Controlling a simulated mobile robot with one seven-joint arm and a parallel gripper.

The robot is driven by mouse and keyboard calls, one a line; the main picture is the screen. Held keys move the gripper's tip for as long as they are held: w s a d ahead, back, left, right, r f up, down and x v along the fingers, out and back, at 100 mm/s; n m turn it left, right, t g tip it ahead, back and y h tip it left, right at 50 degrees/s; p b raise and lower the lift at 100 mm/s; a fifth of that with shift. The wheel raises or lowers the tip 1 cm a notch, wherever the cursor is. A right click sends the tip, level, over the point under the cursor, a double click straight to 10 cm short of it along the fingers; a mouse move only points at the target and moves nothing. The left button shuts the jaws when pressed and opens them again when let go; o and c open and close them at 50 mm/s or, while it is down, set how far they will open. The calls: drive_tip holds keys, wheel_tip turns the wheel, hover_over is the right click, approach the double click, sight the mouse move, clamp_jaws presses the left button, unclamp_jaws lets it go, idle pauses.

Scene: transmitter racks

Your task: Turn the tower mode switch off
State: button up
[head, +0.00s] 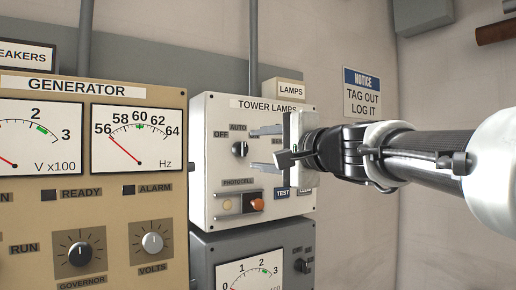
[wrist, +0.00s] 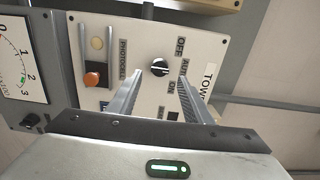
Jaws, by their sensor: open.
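The tower mode switch is a small black rotary knob (head: 240,148) on the white TOWER LAMPS panel (head: 222,108). OFF and AUTO labels show above it in the head view. In the wrist view, which is turned, the knob (wrist: 159,67) has OFF, AUTO and ON lettering around it. Its exact pointer setting is too small to tell. My gripper (head: 254,148) is open and empty, in front of the panel and to the right of the knob in the head view. In the wrist view the knob appears between and beyond the fingertips (wrist: 160,75); no contact shows.
Below the knob are a photocell section with an orange lamp (head: 257,204) and a TEST label. The beige GENERATOR panel (head: 90,215) with meters and knobs stands at left. A grey meter box (head: 215,250) is below. A NOTICE sign (head: 362,92) hangs on the wall.

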sight(245, 149)
drive_tip(key=x, duration=0.6)
drive_tip(key=shift+p, duration=0.3)
drive_tip(key=c, duration=1)
drive_tip(key=shift+c, duration=0.2)
drive_tip(key=shift+f+n+b, duration=0.15)
drive_tip(key=shift+n+b, duration=0.25)
drive_tip(key=shift+b, duration=0.25)
drive_tip(key=shift+f+n+b, duration=0.15)
drive_tip(key=shift+n+b, duration=0.45)
drive_tip(key=shift+b, duration=0.3)
drive_tip(key=n+b, duration=0.3)
drive_tip(key=b, duration=0.1)
drive_tip(key=n+b, duration=0.4)
drive_tip(key=shift+n, duration=0.4)
drive_tip(key=shift+r, duration=0.3)
